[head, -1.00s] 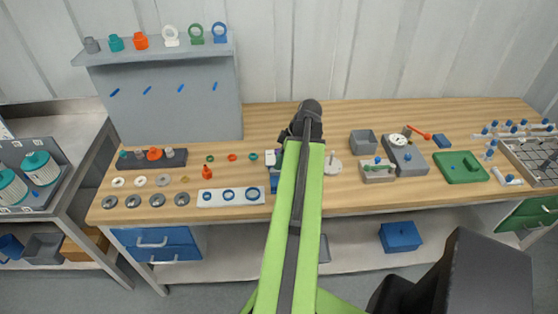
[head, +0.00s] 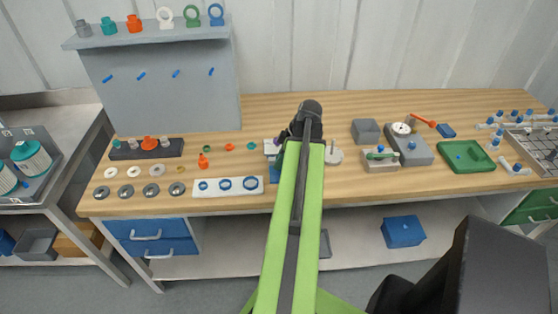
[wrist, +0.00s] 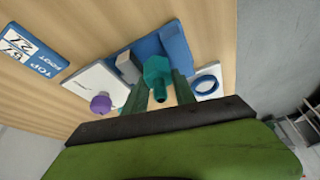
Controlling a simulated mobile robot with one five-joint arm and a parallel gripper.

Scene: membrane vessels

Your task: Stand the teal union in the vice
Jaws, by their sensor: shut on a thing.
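The teal union (wrist: 157,70) is between the two dark green fingers of my gripper (wrist: 160,82) in the wrist view, and the gripper is shut on it. Its wide faceted end points away from the camera and its narrow end towards it. Behind it lies the blue vice (wrist: 176,44) with a grey jaw block (wrist: 127,66) just left of the union. I cannot tell whether the union touches the vice. In the head view the vice (head: 271,148) shows partly beside my arm, which hides the gripper's tips and the union.
A purple knob (wrist: 100,103) stands on a white plate left of the vice. A white board with blue rings (head: 225,186) lies close to the vice. A grey round-based stand (head: 333,155) and grey box (head: 365,131) are right of my arm. A grey shelf panel (head: 160,95) rises behind left.

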